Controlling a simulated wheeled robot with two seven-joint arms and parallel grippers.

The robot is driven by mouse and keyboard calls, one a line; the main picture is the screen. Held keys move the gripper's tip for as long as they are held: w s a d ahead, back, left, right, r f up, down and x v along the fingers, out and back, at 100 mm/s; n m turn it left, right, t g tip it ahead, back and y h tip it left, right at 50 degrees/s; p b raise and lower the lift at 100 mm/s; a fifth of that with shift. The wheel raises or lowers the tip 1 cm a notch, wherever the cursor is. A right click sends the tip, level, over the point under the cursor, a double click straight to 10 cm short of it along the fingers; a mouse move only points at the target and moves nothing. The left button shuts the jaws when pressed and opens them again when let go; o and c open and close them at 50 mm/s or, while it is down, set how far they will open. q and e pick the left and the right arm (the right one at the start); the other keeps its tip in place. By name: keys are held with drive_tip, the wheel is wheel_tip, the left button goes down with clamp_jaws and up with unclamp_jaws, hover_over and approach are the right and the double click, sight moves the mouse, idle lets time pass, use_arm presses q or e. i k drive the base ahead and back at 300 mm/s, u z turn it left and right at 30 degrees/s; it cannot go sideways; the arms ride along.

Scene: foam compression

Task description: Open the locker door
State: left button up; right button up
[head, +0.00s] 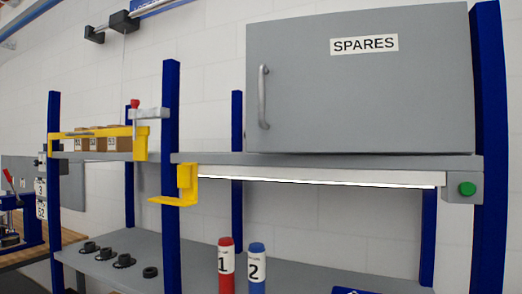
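The locker (420,95) is a grey box on the upper shelf at the right, with a white "SPARES" label (364,44). Its door (330,95) faces me and looks shut. A grey vertical bar handle (264,97) is near the door's left edge. Neither of my grippers shows in the head view.
Blue posts (172,150) carry the upper shelf (215,158) and lower shelf (200,255). A yellow bracket (182,185) juts out below the locker's left. Red (226,268) and blue (256,270) cylinders stand below. A green button (467,188) sits at the right.

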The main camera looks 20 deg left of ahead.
sight(396, 79)
drive_tip(key=z, duration=1.7)
drive_tip(key=i, duration=0.95)
drive_tip(key=u, duration=3.05)
